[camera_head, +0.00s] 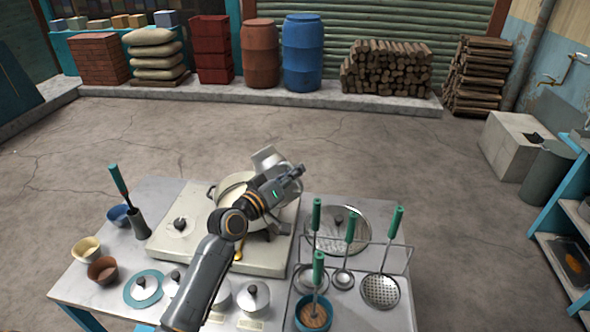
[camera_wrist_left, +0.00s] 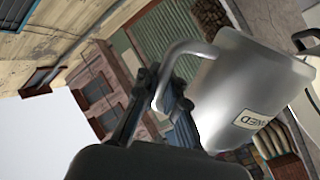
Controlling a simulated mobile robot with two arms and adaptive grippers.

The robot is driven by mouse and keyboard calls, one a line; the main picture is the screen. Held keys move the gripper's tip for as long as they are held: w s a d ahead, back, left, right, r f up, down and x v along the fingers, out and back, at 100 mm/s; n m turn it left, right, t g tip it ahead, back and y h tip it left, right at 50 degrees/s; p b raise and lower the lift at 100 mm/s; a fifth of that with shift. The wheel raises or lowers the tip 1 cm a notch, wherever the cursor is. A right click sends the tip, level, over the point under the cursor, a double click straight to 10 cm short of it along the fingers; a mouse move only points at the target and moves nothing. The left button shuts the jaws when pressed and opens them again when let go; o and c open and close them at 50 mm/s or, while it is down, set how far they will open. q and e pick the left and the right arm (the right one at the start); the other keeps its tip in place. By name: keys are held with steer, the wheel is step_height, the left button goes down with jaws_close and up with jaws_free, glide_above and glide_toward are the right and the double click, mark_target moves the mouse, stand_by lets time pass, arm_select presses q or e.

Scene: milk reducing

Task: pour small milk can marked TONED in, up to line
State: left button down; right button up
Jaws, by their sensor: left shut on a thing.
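My left gripper (camera_head: 290,175) is over the right side of the pot, and its arm hides part of the pot. It is shut on the handle of a silver metal can (camera_head: 265,157). The can is held tilted above the pot's far right side. In the left wrist view the can (camera_wrist_left: 228,85) shows its looped handle and a label ending in "NED"; the rest of the label is out of sight. The wide pot (camera_head: 226,186) stands on the pale stove top, pale inside. Its milk level, any line and any stream cannot be made out. My right gripper is not in view.
Green-handled ladles and a skimmer (camera_head: 380,290) stand in a rack at right. Bowls (camera_head: 87,250) and lidded cans (camera_head: 253,297) line the near side. Floor beyond the table is clear.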

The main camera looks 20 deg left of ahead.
mark_target(285, 163)
arm_select(q)
steer(key=shift+w+a+r+n+p, duration=0.15)
steer(key=shift+n+p, duration=0.1)
steer(key=shift+n, duration=0.2)
steer(key=shift+s+a+r+n+p, duration=0.1)
steer(key=shift+r+n+p, duration=0.1)
steer(key=shift+n, duration=0.25)
steer(key=shift+w+a+n+p, duration=0.1)
steer(key=shift+n+p, duration=0.2)
steer(key=shift+n, duration=0.2)
steer(key=shift+w+a+r+n+p, duration=0.1)
steer(key=shift+a+r+n+p, duration=0.3)
steer(key=shift+n+p, duration=0.45)
steer(key=shift+w+a+r+n, duration=0.1)
steer(key=shift+a+r+n, duration=0.1)
steer(key=shift+a+n, duration=0.4)
steer(key=shift+w+a+r+n+p, duration=0.1)
steer(key=shift+n+p, duration=0.25)
steer(key=shift+n, duration=0.2)
steer(key=shift+a+r, duration=0.1)
steer(key=shift+a, duration=0.05)
steer(key=shift+a+n, duration=0.1)
steer(key=shift+n, duration=0.2)
steer(key=shift+w+a+n+p, duration=0.15)
steer(key=shift+a+n+p, duration=0.2)
steer(key=shift+n, duration=0.15)
